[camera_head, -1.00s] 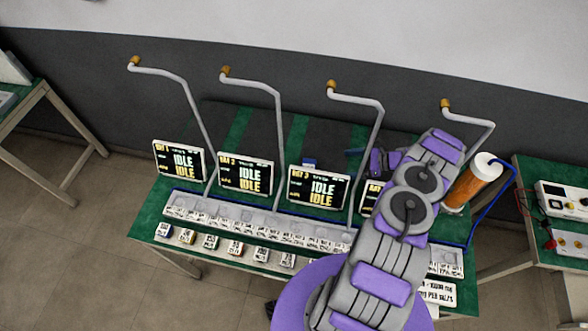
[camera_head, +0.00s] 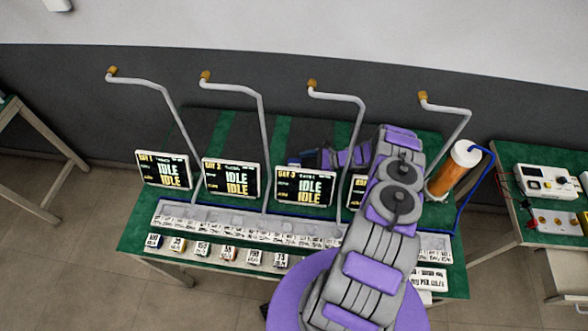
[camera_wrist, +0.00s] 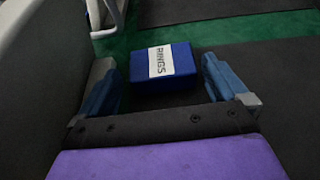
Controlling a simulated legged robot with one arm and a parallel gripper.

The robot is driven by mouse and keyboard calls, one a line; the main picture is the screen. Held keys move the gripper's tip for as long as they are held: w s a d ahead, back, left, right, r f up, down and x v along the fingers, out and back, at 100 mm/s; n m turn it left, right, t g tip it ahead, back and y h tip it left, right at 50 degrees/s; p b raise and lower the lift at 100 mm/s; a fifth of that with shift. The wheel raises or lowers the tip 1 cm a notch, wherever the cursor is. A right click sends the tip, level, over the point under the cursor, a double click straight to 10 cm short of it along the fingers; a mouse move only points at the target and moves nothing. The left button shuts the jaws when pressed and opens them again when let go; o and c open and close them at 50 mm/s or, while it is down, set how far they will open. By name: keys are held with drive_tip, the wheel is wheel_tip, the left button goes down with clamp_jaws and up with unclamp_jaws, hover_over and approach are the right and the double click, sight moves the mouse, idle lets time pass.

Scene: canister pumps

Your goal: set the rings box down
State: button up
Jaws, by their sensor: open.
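The rings box is a small blue block with a white label reading RINGS. In the wrist view the rings box (camera_wrist: 180,68) sits on the dark bench surface between and just ahead of the fingertips. My gripper (camera_wrist: 160,84) is open, with one blue finger on each side and a visible gap to the box. In the head view my gripper (camera_head: 322,158) reaches left behind the BAY 3 screen. Blue there may be the box or a finger; I cannot tell which.
Several IDLE screens (camera_head: 228,178) stand along the green bench (camera_head: 135,232), with tall bent pipes (camera_head: 262,120) rising among them. A row of small labelled boxes (camera_head: 228,253) lies in front. An orange cylinder (camera_head: 452,172) with a blue hose stands right of my arm.

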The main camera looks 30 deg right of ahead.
sight(296, 166)
drive_tip(key=x, duration=0.4)
drive_tip(key=shift+d+f, duration=0.1)
drive_tip(key=shift+f, duration=0.15)
drive_tip(key=shift+w+a+f, duration=0.1)
drive_tip(key=shift+w+a, duration=0.2)
drive_tip(key=shift+a, duration=0.1)
drive_tip(key=shift+c, duration=0.3)
drive_tip(key=c, duration=0.7)
drive_tip(key=shift+c, duration=0.2)
wheel_tip(296, 166, up, 18)
